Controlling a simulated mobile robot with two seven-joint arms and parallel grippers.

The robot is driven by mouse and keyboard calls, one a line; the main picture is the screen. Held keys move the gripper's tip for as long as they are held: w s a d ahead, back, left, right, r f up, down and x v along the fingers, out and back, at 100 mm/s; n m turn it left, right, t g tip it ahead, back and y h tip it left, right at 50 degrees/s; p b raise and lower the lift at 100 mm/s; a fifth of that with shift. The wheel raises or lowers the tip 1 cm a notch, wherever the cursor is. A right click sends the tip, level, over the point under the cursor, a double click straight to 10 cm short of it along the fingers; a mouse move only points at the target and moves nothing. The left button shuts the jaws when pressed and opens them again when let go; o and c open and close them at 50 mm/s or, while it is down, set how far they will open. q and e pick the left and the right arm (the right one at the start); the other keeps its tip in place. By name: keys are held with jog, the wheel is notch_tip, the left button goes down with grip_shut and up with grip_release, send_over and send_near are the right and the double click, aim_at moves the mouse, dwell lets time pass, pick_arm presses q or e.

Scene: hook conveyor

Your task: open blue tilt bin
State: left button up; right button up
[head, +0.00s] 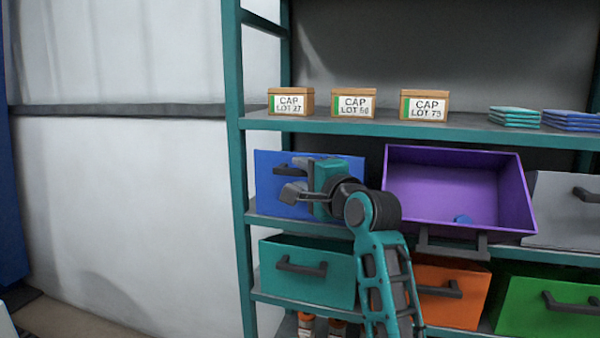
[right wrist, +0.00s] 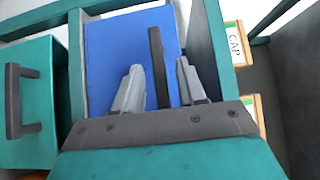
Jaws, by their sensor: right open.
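The blue tilt bin (head: 267,190) sits on the middle shelf at the left, and its front looks closed and upright. It also fills the middle of the right wrist view (right wrist: 110,55). Its dark bar handle (right wrist: 156,65) shows there between my two finger tips. My right gripper (head: 292,180) is open in front of the bin's face and hides part of it. In the right wrist view the fingers (right wrist: 160,82) stand on either side of the handle, apart from each other. I cannot tell whether they touch it. My left gripper is not in view.
A purple bin (head: 440,190) is tilted open to the right, with a small blue item inside. A teal bin (head: 290,285) is below, with orange (head: 470,305) and green (head: 530,300) bins beside it. Cap boxes (head: 353,104) stand on the shelf above. A grey bin (head: 560,215) is far right.

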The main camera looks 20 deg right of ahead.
jog(key=shift+w+a, duration=0.15)
jog(key=shift+w, duration=0.65)
grip_shut()
